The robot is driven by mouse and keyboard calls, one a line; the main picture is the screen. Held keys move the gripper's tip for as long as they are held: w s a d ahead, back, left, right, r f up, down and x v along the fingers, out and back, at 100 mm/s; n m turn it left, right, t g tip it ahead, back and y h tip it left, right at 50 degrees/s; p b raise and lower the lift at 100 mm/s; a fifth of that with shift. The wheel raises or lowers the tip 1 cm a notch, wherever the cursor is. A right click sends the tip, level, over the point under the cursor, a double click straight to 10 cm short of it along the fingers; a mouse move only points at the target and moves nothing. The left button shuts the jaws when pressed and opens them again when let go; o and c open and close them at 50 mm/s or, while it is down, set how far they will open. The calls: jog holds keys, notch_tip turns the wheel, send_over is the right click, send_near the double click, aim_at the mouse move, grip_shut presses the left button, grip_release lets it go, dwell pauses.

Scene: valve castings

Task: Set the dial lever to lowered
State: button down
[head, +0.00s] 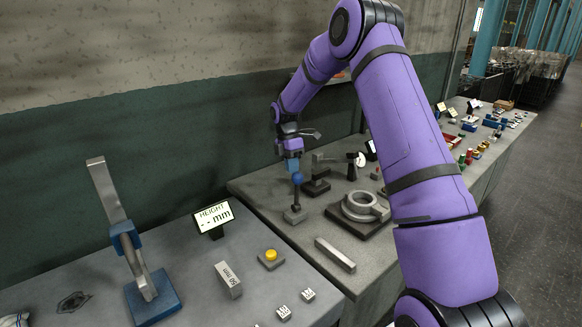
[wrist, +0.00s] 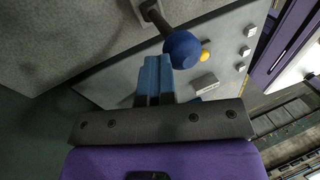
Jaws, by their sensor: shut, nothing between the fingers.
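A lever with a blue ball knob (head: 298,179) stands roughly upright on a small grey base (head: 295,215) near the left part of the far table. The knob also shows in the wrist view (wrist: 183,49), with its dark shaft running to the upper left. My gripper (head: 292,166) is right above the knob in the head view, pointing down. Its blue fingers (wrist: 154,66) are shut and empty, with the tips close to the knob. I cannot tell whether they touch it.
A grey ring casting (head: 361,207) sits on a dark plate right of the lever. A grey bar (head: 335,255) lies in front. The near table holds a height display (head: 213,218), a yellow button (head: 271,256), a 50 mm block (head: 228,280) and a tall blue-based gauge (head: 153,298). A wall stands behind.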

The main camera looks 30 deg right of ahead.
aim_at(300, 174)
jog(key=shift+s+d+r+t+y, duration=0.1)
jog(key=shift+s+d+t+y, duration=0.1)
jog(key=shift+s+t, duration=0.65)
jog(key=shift+s+d+t+y, duration=0.15)
jog(key=shift+s+t, duration=0.3)
jog(key=shift+s, duration=0.65)
jog(key=shift+s+d+f, duration=0.2)
jog(key=shift+s, duration=0.65)
jog(key=shift+s+d+f, duration=0.15)
jog(key=shift+s+f, duration=0.05)
jog(key=shift+s, duration=0.65)
